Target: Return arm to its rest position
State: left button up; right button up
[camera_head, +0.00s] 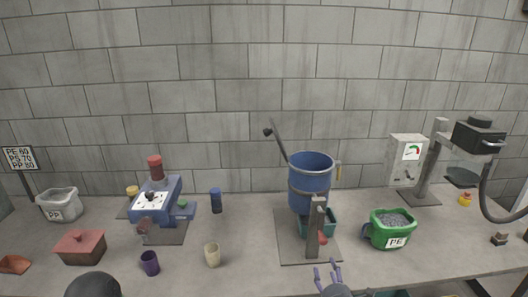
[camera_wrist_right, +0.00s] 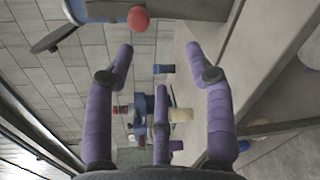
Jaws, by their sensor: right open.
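My right gripper (camera_head: 328,270) shows at the bottom edge of the head view, in front of the blue hopper's stand. Only its purple fingers and a bit of the hand show; they are spread apart and hold nothing. In the right wrist view the gripper (camera_wrist_right: 160,62) has its purple fingers spread wide with empty space between them. A dark rounded shape sits at the bottom left of the head view; I cannot tell which part it is. My left gripper is not visible.
The blue hopper (camera_head: 311,180) stands on the table (camera_head: 245,265) with a lever raised. Right of it is a green PE bin (camera_head: 392,243) with grey granules. A blue machine (camera_head: 157,208), cream cup (camera_head: 212,255) and purple cup (camera_head: 150,263) stand left. The front middle is clear.

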jog(key=s+a+f+m+g+y, duration=0.1)
jog(key=s+a+f+m+g, duration=0.25)
jog(key=f+m, duration=0.45)
jog(key=s+a+f+m+g+y, duration=0.25)
jog(key=s+f+m+g, duration=0.2)
jog(key=f, duration=0.65)
jog(key=s+a+f+m+g, duration=0.3)
jog(key=s+f+m, duration=0.3)
jog(key=s, duration=0.3)
jog(key=s+a+f+m+g+y, duration=0.1)
jog(key=s+a+f+m+g, duration=0.3)
jog(key=s+m, duration=0.5)
notch_tip(320, 180, down, 3)
jog(key=shift+s+r+g, duration=0.2)
jog(key=shift+s+g, duration=0.2)
jog(key=shift+g, duration=0.2)
jog(key=shift+a, duration=0.1)
